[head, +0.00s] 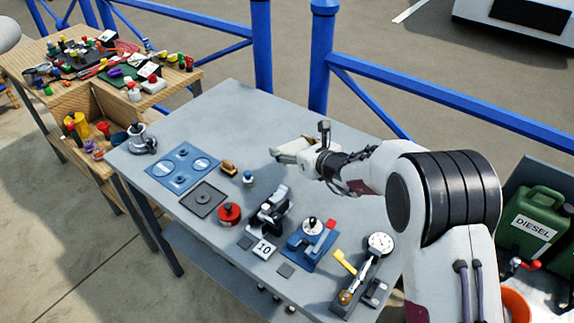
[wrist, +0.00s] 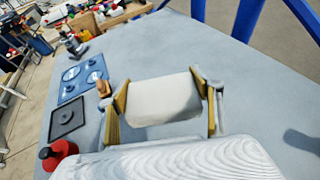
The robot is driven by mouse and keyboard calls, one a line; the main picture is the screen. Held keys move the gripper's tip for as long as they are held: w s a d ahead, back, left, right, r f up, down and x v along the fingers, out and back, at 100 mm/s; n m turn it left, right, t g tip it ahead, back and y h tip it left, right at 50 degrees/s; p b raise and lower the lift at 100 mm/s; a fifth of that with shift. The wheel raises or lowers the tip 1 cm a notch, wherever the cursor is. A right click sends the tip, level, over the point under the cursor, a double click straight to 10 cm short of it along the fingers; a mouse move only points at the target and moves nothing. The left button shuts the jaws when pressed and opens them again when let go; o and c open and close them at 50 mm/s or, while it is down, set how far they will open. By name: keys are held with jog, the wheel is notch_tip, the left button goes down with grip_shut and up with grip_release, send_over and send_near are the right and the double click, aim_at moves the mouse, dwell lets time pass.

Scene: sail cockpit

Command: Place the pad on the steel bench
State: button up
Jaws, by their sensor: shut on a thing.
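My gripper (head: 290,153) is over the far middle part of the steel bench (head: 232,112), a grey table with a plain top. In the wrist view its yellow-lined fingers are shut on a pale, whitish pad (wrist: 163,100), which spans the space between them. The pad is hard to separate from the pale gripper in the head view. The bench top also shows around it in the wrist view (wrist: 175,45). The pad appears to be above the bench, but I cannot tell how far.
A blue panel with round marks (head: 183,169), a dark square plate (head: 203,199), a red knob (head: 229,213) and several devices stand along the near side. A small brown brush (head: 229,168) lies near the gripper. The far bench top is clear. Blue railing (head: 319,60) runs behind.

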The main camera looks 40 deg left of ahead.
aim_at(291, 172)
jog(key=shift+f, duration=1.95)
jog(key=shift+f, duration=0.1)
jog(key=shift+f, duration=1.75)
jog(key=shift+f, duration=0.15)
jog(key=o, duration=0.8)
jog(key=shift+r, duration=0.2)
jog(key=shift+v, duration=1.45)
jog(key=shift+r, duration=3.5)
